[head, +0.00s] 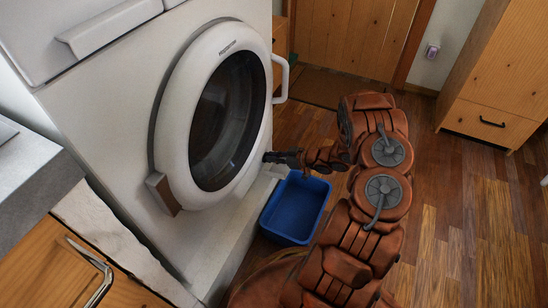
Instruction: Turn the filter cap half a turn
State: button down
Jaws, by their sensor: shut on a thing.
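My gripper (268,157) reaches in from the right to the lower right of the white washing machine's front (236,220), just beyond the round door (222,120). Its jaws are shut on the filter cap at the machine's face. The cap is too small and too covered by the fingers to make out, so its turn angle cannot be told. The door looks closed, with dark glass in a white ring.
A blue bin (293,238) stands on the wooden floor below my gripper, close against the machine's base. A grey counter (30,185) over wooden cabinets is at left. A wooden cabinet (505,80) stands at right. The floor at right is clear.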

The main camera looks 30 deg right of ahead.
dwell(0.3)
jog(key=c, duration=1.2)
grip_release()
jog(key=v, duration=1.2)
